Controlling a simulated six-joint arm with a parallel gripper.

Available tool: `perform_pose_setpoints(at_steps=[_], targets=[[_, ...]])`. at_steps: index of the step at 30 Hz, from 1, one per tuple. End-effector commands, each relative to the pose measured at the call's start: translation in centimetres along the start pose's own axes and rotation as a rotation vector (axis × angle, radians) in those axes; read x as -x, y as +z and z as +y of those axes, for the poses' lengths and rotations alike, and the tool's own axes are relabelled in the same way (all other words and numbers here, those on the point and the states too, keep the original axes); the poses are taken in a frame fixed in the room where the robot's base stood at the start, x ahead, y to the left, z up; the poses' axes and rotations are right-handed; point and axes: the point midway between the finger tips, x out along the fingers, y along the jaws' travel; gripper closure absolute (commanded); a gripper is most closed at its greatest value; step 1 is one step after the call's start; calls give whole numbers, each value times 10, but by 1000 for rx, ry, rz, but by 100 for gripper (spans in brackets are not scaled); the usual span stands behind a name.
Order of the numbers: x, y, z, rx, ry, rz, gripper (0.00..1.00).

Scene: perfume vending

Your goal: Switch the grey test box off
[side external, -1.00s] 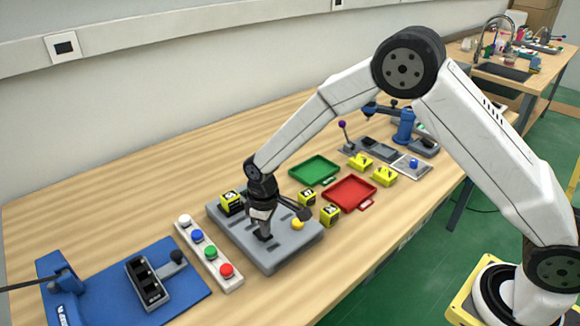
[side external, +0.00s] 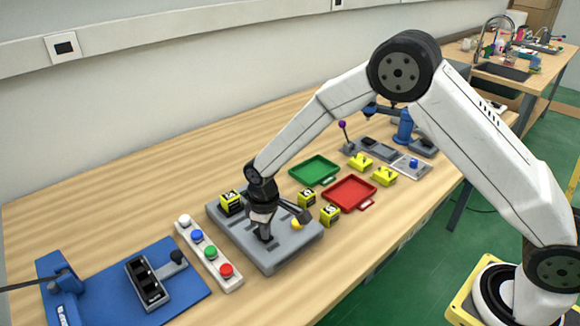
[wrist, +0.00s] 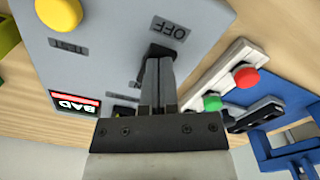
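The grey test box (side external: 238,236) lies flat on the wooden table in the side view. In the wrist view its grey face (wrist: 105,25) carries an OFF label (wrist: 169,28), a TEST label (wrist: 68,46) and a yellow button (wrist: 59,13). The same button (side external: 297,224) shows at the box's right side in the side view. A black switch (wrist: 158,52) sits beside the OFF label, partly hidden by my fingertips. My gripper (wrist: 160,62) is shut, its two fingers together at the switch. In the side view my gripper (side external: 266,240) reaches down onto the box. Contact is not clear.
A strip of coloured buttons (side external: 208,254) and a blue board (side external: 185,291) with a black holder stand left of the box. Yellow cubes (side external: 330,214) stand close by. Green (side external: 314,171) and red (side external: 350,193) trays lie to the right. The table in front is clear.

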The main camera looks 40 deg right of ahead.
Motion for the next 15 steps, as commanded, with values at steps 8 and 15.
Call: perform_pose_setpoints(at_steps=[8, 15], targets=[[5, 0, 0, 0, 0, 2, 100], [18, 0, 0, 0, 0, 2, 100]])
